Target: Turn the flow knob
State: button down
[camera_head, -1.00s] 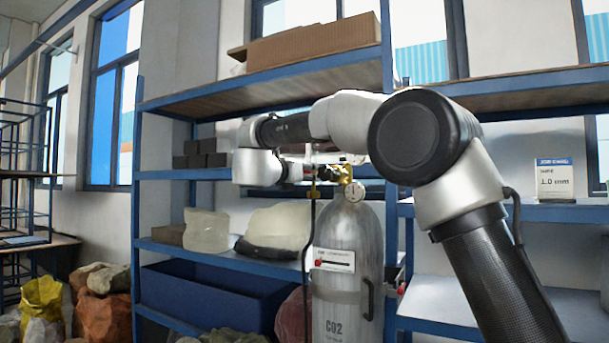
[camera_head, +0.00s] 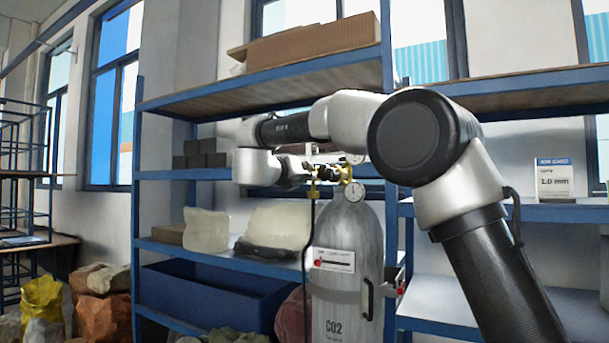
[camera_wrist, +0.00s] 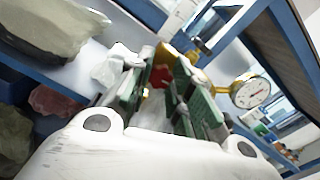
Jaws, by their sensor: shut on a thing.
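A grey CO2 cylinder (camera_head: 345,240) stands upright before the shelves, with a brass regulator (camera_head: 340,174) on top. A round gauge (camera_head: 354,191) faces out below it and also shows right of my fingers in the wrist view (camera_wrist: 250,92). The flow knob is the red part (camera_wrist: 160,76) between my fingers in the wrist view, mostly hidden by them. My gripper (camera_head: 312,172) reaches the regulator from the left and is shut on the knob. Its green-padded fingers (camera_wrist: 158,82) stand on both sides of the knob, and the hand looks tilted.
A black hose (camera_head: 306,235) hangs from the regulator. Blue shelves (camera_head: 285,80) stand close behind, with pale blocks (camera_head: 206,231) and a blue bin (camera_head: 215,295). A white card (camera_head: 555,180) stands on the right shelf. Sacks (camera_head: 105,300) lie at lower left.

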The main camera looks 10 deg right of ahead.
jog(key=n, duration=0.6)
jog(key=shift+n, duration=0.3)
dwell(0.5)
jog(key=c, duration=1.2)
grip_release()
jog(key=shift+c, duration=0.2)
jog(key=shift+f, duration=0.1)
jog(key=v, duration=1.2)
